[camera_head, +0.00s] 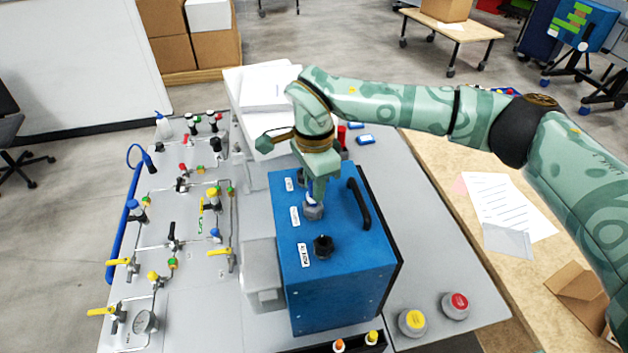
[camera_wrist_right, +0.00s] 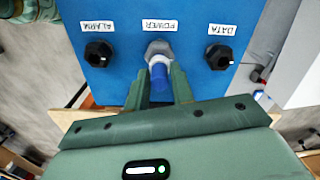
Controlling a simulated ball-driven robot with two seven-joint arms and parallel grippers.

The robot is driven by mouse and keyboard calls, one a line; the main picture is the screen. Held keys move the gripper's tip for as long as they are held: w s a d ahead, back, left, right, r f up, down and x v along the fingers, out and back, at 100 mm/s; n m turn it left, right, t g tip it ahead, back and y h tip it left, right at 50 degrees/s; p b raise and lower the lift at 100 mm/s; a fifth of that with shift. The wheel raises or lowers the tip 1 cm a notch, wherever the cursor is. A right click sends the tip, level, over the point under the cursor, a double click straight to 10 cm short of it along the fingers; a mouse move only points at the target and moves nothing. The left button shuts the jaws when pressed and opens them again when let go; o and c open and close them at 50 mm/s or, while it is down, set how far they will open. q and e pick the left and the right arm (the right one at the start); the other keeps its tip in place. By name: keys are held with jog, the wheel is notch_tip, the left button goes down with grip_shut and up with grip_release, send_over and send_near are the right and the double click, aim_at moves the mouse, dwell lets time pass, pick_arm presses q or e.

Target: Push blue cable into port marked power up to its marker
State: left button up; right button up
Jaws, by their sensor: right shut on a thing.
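The blue analyser box (camera_head: 345,285) stands on the grey bench. Its face with three labelled ports also shows in the right wrist view (camera_wrist_right: 190,18). The port marked POWER (camera_wrist_right: 158,48) is the middle one, with a grey fitting. The blue cable (camera_wrist_right: 160,77) is in line with that port, its end at the fitting. A pale band shows where cable and fitting meet; I cannot tell how deep the cable sits. My right gripper (camera_wrist_right: 160,88) is shut on the blue cable, just outside the port. In the head view it reaches down onto the box top (camera_head: 317,190).
Black ports ALARM (camera_wrist_right: 98,53) and DATA (camera_wrist_right: 219,57) flank POWER. A black handle (camera_head: 359,204) stands beside the ports. A tubing panel with valves (camera_head: 175,230) lies to the left. Yellow (camera_head: 412,321) and red (camera_head: 456,304) buttons are at the front right.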

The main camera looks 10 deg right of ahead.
jog(key=shift+f, duration=0.3)
jog(key=o, duration=1)
jog(key=shift+r+p, duration=2.45)
jog(key=shift+r, duration=1.1)
jog(key=shift+s+f, duration=0.1)
jog(key=shift+f, duration=0.05)
